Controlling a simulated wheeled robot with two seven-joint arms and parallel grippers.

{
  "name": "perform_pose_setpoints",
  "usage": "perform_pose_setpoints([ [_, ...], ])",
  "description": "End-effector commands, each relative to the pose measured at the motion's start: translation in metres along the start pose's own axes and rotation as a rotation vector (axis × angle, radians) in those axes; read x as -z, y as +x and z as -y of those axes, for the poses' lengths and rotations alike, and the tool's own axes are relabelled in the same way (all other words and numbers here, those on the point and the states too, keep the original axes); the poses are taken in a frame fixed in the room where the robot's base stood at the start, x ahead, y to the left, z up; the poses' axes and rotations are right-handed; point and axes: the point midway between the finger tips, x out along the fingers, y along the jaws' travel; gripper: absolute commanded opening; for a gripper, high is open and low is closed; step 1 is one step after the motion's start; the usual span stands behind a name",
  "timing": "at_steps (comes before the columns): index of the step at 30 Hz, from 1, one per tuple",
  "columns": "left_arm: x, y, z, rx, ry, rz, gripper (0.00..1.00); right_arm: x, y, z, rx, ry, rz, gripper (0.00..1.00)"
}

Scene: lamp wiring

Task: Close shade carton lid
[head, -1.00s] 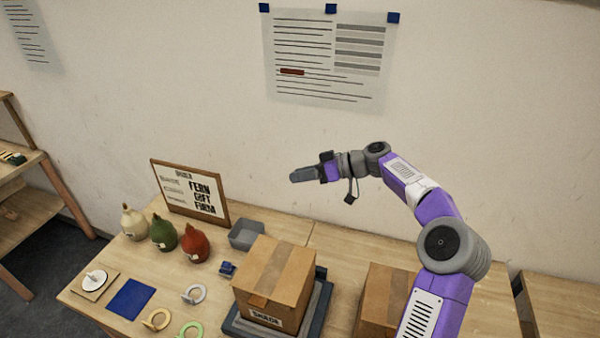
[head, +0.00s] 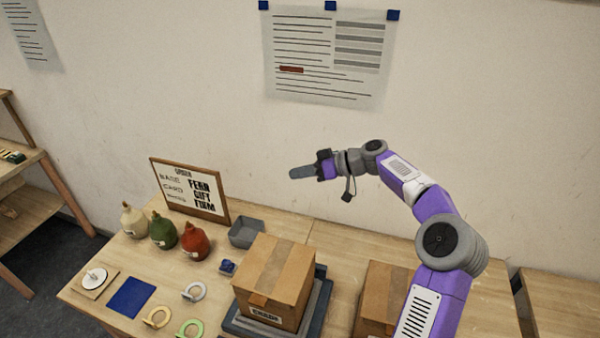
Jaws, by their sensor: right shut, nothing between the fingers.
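The shade carton (head: 272,284) is a brown cardboard box with a "SHADE" label low on its front. Its top looks flat and shut, with a tape-like strip down the middle and a small tab over the front edge. It sits on a dark grey stand (head: 318,305). My right gripper (head: 301,173) is above and behind the carton, in front of the wall, well clear of it. Its fingers are shut and empty, pointing left. My left gripper is not in view.
A second carton (head: 377,298) stands to the right, partly hidden by my right arm. A grey tray (head: 247,233), red (head: 195,242), green (head: 163,232) and cream (head: 133,221) lamp bases, rings, a blue mat (head: 131,297) and a framed sign (head: 190,190) occupy the table's left.

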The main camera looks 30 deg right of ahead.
Motion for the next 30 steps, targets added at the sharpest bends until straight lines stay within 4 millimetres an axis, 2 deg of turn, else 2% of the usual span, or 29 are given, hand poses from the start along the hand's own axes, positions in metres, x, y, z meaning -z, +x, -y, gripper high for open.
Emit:
perform_pose_setpoints([
  [28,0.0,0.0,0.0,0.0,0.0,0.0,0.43,0.0,0.0,0.0,0.0,0.0,0.0,0.0],
  [29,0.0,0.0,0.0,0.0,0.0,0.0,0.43,0.0,0.0,0.0,0.0,0.0,0.0,0.01],
  [30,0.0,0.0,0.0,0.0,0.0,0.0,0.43,0.0,0.0,0.0,0.0,0.0,0.0,0.07],
])
